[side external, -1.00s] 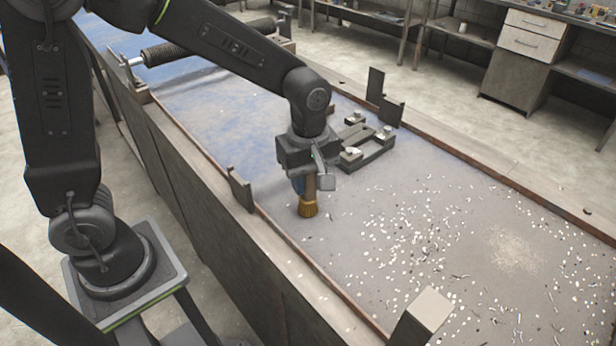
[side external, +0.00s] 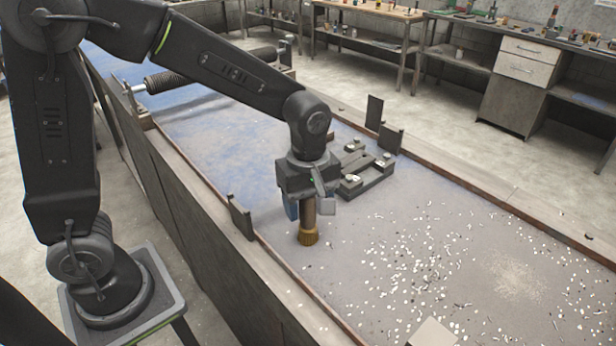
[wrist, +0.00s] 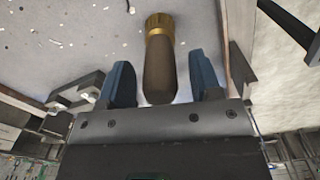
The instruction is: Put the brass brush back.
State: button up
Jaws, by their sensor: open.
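The brass brush (side external: 308,224) stands upright, its brown handle up and its brass-coloured end down at the bench surface. I cannot tell whether that end bears fully on the bench. My gripper (side external: 305,207) is above it, pointing down, with its jaws around the upper handle. In the wrist view, my gripper (wrist: 162,82) shows its two blue fingers apart, with the brush (wrist: 160,62) between them. A gap shows between the handle and each finger, so the jaws are open and not holding it. The handle's top is hidden by the gripper in the side view.
A low dark metal fixture (side external: 362,176) stands just behind my gripper. Upright plates (side external: 375,112) stand near the far edge, and another plate (side external: 240,218) near the close edge. Pale chips and dark shavings (side external: 450,250) lie to the right. A spring-like roller (side external: 172,80) is farther back.

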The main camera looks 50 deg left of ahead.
notch_tip(320, 180, up, 11)
jog(key=shift+r, duration=0.1)
jog(key=s+a+m+t, duration=0.2)
jog(key=s+a+m, duration=0.1)
jog(key=s+m, duration=0.4)
jog(key=s+a+m+t, duration=0.3)
jog(key=s+a+m, duration=0.1)
jog(key=s+m, duration=0.3)
jog(key=shift+f+m+t, duration=0.3)
jog(key=shift+f+m, duration=0.05)
jog(key=shift+m, duration=0.15)
